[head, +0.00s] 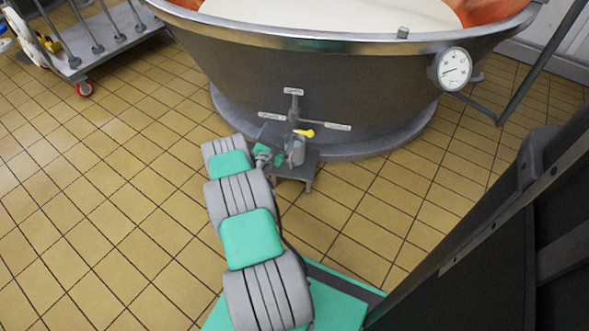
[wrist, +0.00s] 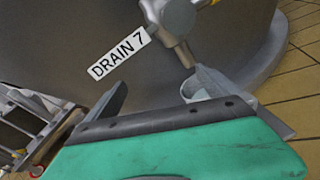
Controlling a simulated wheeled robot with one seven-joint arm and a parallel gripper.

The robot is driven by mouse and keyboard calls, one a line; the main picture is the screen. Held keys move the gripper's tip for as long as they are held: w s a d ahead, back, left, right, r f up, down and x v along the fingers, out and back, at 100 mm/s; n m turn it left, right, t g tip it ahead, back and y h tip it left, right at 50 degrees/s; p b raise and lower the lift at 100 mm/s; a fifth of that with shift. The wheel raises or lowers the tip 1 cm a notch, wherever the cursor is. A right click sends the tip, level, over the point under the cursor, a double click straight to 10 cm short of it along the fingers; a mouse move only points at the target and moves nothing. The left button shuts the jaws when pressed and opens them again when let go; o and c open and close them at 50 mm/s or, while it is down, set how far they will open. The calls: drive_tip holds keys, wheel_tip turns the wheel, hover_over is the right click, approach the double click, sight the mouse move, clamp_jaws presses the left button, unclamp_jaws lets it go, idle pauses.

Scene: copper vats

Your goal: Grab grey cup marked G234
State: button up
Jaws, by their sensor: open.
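A grey cup (head: 297,150) seems to stand on a small grey stand (head: 305,172) below the vat's tap. Its marking cannot be read. In the wrist view, a grey rim with a pale inside, likely the cup (wrist: 204,86), shows beside the right finger, partly hidden by it and by my green gripper housing. My gripper (head: 273,146) is just left of the cup in the head view. In the wrist view my gripper (wrist: 161,78) is open, with a dark finger at left and a grey one at right. I cannot tell whether a finger touches the cup.
A large metal vat (head: 330,85) of white liquid stands behind the stand. It bears a yellow-handled tap (head: 304,133), a dial gauge (head: 453,68) and labels, one reading "DRAIN 7" (wrist: 118,52). A wheeled cart (head: 95,45) stands at upper left. Tiled floor (head: 90,200) is clear at left.

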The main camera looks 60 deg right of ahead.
sight(297, 136)
drive_tip(key=s+f+n, duration=0.1)
drive_tip(key=f, duration=0.2)
drive_tip(key=s+f+n+b, duration=0.1)
drive_tip(key=s+f+n, duration=0.1)
drive_tip(key=f, duration=0.1)
drive_tip(key=s+f+n+b, duration=0.1)
drive_tip(key=s+f, duration=0.1)
drive_tip(key=f, duration=0.1)
drive_tip(key=shift+s+a+f+n+t+h, duration=0.25)
drive_tip(key=shift+a+f+n+t+h, duration=0.05)
drive_tip(key=shift+t+h, duration=0.1)
drive_tip(key=b+x, duration=0.3)
drive_tip(key=x, duration=0.4)
drive_tip(key=shift+r+b, duration=0.2)
drive_tip(key=shift+b, duration=0.1)
drive_tip(key=shift+d+r, duration=0.1)
drive_tip(key=shift+r, duration=0.05)
drive_tip(key=shift+c, duration=0.2)
drive_tip(key=c, duration=2.1)
drive_tip(key=shift+r, duration=0.15)
